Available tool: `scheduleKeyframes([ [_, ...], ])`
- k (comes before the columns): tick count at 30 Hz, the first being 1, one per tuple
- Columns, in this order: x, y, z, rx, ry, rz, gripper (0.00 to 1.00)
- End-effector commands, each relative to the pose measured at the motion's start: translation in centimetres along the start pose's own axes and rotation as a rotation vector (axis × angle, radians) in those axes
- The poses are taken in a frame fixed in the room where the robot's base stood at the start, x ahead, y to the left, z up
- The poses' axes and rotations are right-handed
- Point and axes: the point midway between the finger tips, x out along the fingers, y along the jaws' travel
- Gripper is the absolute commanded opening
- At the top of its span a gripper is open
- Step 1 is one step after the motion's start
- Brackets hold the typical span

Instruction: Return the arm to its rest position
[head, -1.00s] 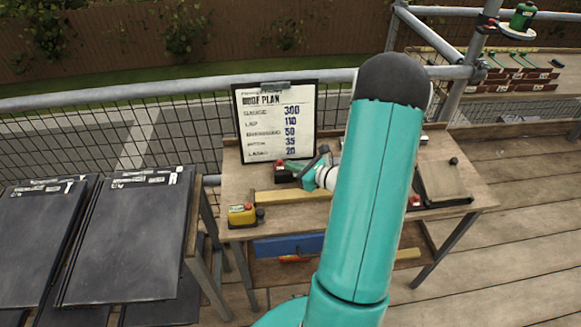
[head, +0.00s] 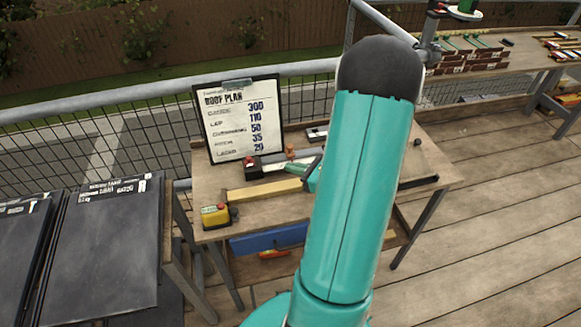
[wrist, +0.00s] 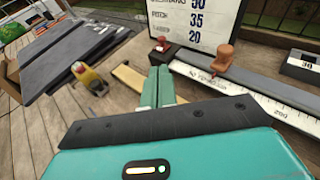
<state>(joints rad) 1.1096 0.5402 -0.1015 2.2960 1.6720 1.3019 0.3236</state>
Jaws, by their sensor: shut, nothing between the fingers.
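My teal arm stands tall in the middle of the head view and hides much of the workbench (head: 235,212) behind it. My gripper (wrist: 158,88) shows in the wrist view as two green fingers pressed together with nothing between them. It points over the bench towards the roof plan board (wrist: 190,22). In the head view only a bit of the gripper (head: 297,169) shows left of the arm, above the bench and just in front of the board (head: 240,120).
A yellow tape measure (head: 215,215) and a wooden batten (head: 264,191) lie on the bench. A long ruler-like tool (wrist: 235,85) with an orange knob lies near the gripper. Dark slate stacks (head: 105,245) stand at the left. Open deck (head: 480,230) lies at the right.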

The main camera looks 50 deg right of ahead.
Motion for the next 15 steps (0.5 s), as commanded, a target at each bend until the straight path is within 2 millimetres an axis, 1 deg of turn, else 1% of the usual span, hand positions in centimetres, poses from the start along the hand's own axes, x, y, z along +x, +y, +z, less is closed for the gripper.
scheduleKeyframes([
  [12, -0.07, 0.11, 0.01, -0.002, 0.001, 0.001, 0.0],
  [14, 0.15, 0.44, 0.34, -0.015, 0.003, 0.015, 0.0],
  [15, 0.47, 0.94, 0.83, -0.035, 0.007, 0.035, 0.0],
])
